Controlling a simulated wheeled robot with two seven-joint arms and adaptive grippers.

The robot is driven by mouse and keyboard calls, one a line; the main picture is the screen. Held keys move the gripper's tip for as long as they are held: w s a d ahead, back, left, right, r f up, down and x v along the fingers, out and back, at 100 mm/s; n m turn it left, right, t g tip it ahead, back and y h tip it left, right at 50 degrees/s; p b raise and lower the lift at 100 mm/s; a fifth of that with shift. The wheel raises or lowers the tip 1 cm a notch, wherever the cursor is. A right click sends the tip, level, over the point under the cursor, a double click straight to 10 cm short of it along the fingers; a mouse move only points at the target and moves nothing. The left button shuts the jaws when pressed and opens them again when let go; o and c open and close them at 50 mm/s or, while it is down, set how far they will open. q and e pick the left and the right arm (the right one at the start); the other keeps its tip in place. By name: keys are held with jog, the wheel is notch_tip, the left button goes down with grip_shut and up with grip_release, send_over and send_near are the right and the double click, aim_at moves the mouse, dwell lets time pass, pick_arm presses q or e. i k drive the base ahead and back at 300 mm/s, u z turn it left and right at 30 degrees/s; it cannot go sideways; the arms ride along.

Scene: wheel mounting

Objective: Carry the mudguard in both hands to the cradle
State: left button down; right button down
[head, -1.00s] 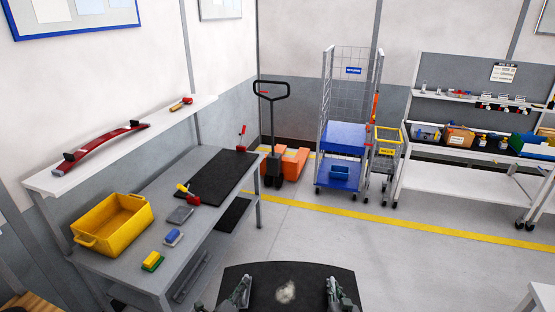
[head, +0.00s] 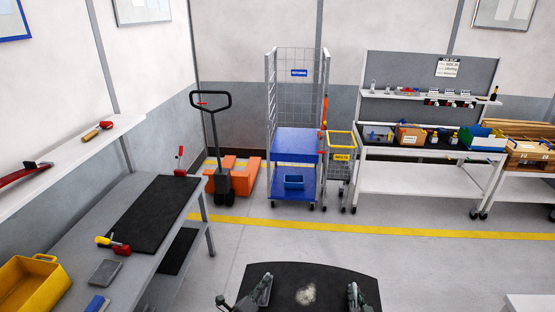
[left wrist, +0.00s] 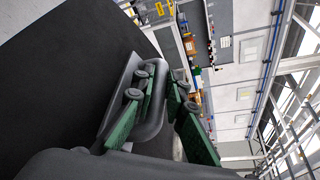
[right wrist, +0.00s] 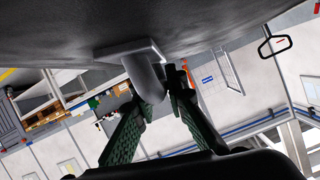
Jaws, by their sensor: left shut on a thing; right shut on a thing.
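The mudguard (head: 318,283) is a dark, slightly curved panel with a pale smudge, held low in front of me at the bottom of the head view. My left gripper (head: 262,290) is at its left edge; in the left wrist view its green-padded fingers (left wrist: 160,120) are closed around a grey bar handle (left wrist: 154,105). My right gripper (head: 354,295) is at its right side; in the right wrist view its fingers (right wrist: 160,100) are closed on a grey handle (right wrist: 143,76) under the panel. I cannot pick out a cradle in these frames.
A grey workbench (head: 150,265) with a black mat (head: 150,213) and a yellow bin (head: 35,285) stands at the left. A pallet truck (head: 230,180), a mesh cage trolley (head: 296,150), a small cart (head: 339,165) and a white shelf bench (head: 420,178) line the back. The floor between is open.

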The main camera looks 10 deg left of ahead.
aim_at(156, 206)
jog(key=z, duration=0.15)
jog(key=i, duration=1.8)
jog(key=u, duration=0.4)
jog(key=i, duration=0.85)
jog(key=u, duration=0.85)
jog(key=i, duration=0.5)
jog(key=u, duration=1.05)
jog(key=i, duration=0.6)
jog(key=u, duration=0.45)
